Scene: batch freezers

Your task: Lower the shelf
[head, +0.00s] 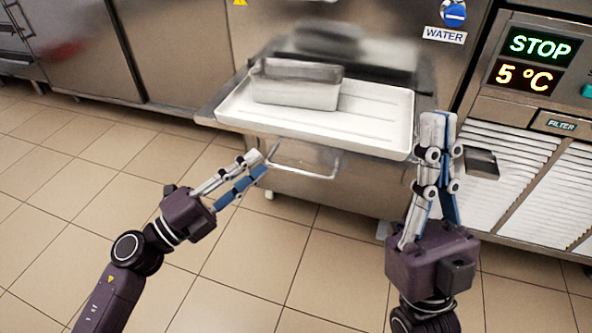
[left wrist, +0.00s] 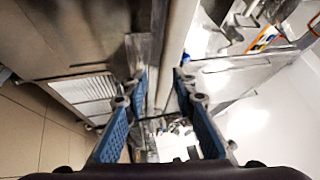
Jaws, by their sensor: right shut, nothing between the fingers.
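The shelf (head: 385,138) is a pale, shallow tray-like platform on the front of the steel machine, and it looks level. A metal loop handle (head: 305,172) hangs below its front edge. My left gripper (head: 257,163) is open at the left end of the handle, just below the shelf's front edge. In the left wrist view my left gripper (left wrist: 160,82) shows its fingers apart, with a long pale edge running between them; I cannot tell whether they touch it. My right gripper (head: 437,122) is shut and empty, pointing up at the shelf's right front corner.
A metal container (head: 296,88) stands on the shelf's back left part. At the right is a machine panel reading STOP and 5 °C (head: 527,62) above white louvres. A blue WATER knob (head: 453,14) sits at the top. The tiled floor (head: 80,170) is clear at the left.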

